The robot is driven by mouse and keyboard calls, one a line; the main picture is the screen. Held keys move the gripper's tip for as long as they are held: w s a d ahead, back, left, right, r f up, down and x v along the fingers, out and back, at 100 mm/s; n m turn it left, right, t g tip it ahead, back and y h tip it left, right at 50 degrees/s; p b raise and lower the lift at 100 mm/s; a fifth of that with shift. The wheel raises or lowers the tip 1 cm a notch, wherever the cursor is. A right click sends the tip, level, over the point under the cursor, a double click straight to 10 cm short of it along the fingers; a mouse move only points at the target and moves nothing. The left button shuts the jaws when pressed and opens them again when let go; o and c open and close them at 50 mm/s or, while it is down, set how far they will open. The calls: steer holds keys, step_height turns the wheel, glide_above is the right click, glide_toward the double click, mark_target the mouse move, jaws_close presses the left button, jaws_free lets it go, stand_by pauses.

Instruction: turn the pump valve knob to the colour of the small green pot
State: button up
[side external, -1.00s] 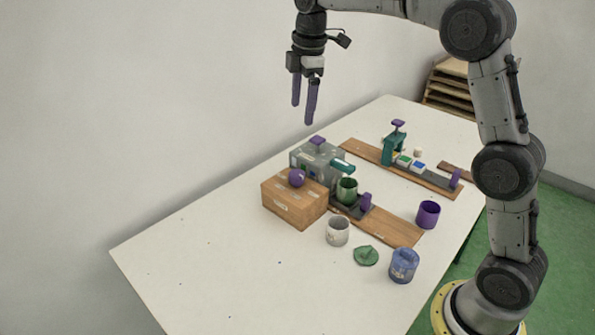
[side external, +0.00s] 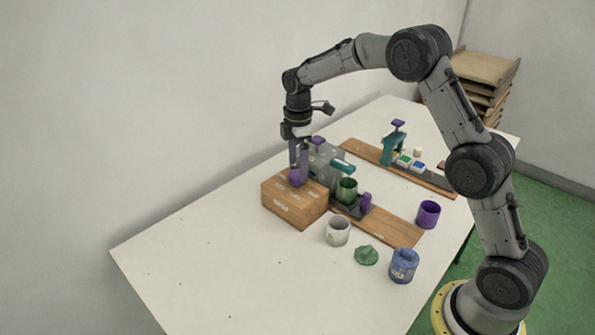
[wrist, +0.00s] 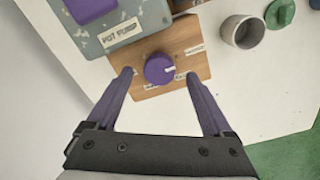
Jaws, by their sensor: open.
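The pump valve knob (wrist: 157,69) is a round purple knob on top of a wooden box (wrist: 190,48). A white mark on it points right in the wrist view. Several small labels lie around it, too blurred to read for sure. The knob also shows in the side view (side external: 296,179). My gripper (wrist: 158,74) is open, with one purple finger on each side of the knob and a gap to it in the wrist view. How low the fingertips reach beside the knob I cannot tell. The small green pot (side external: 346,190) stands on a dark base under a teal spout.
The grey pump box (side external: 328,164) stands directly behind the wooden box. A pale cup (side external: 338,231), a green lid (side external: 366,255), a blue lidded jar (side external: 404,266) and a purple cup (side external: 428,214) stand to the right. The table's left front is clear.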

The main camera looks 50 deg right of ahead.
mark_target(293, 175)
steer(key=shift+f, duration=1.45)
jaws_close()
